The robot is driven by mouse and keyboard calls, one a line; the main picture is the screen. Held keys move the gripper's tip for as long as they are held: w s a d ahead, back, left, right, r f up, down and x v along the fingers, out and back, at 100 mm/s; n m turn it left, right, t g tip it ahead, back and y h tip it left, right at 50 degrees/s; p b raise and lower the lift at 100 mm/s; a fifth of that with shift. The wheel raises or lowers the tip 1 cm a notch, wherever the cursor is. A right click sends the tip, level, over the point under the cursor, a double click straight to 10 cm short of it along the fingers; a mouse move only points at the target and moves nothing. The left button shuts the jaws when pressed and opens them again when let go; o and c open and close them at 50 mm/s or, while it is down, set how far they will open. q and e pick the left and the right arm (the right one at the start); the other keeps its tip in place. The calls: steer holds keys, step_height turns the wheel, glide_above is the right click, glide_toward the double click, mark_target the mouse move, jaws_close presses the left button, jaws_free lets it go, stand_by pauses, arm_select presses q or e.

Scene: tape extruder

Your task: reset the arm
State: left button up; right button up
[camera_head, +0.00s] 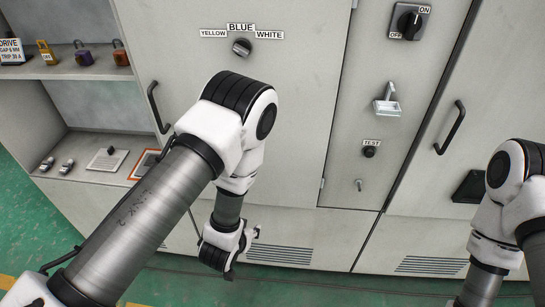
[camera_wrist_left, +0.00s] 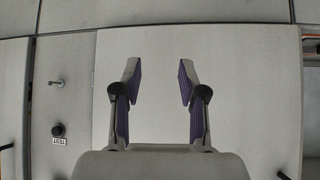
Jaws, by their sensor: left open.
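My left arm comes in from the left in the head view and bends down at the elbow in front of the cabinet (camera_head: 290,150). My left gripper (camera_head: 228,272) hangs low before the cabinet's lower part, seen mostly from behind. In the left wrist view its two fingers (camera_wrist_left: 160,85) stand well apart with purple pads facing each other. Nothing is between them; only the plain grey panel (camera_wrist_left: 230,80) shows behind. My right arm shows at the right edge of the head view, bent downward. Its gripper is outside the picture.
A selector knob (camera_head: 242,47) marked yellow, blue and white, an ON/OFF switch (camera_head: 408,22), a white bracket (camera_head: 387,105) and a TEST button (camera_head: 369,152) are on the cabinet. Door handles (camera_head: 450,128) stick out. A shelf with padlocks (camera_head: 83,55) is at the left.

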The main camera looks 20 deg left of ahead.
arm_select(q)
steer(key=shift+a, duration=0.1)
steer(key=s+a+f+g, duration=0.2)
steer(key=s+g, duration=0.2)
steer(key=s, duration=0.7)
steer(key=s+a+f+g, duration=0.3)
steer(key=s+g, duration=0.2)
steer(key=s, duration=0.6)
steer(key=shift+s+a+f, duration=0.15)
steer(key=shift+s, duration=0.05)
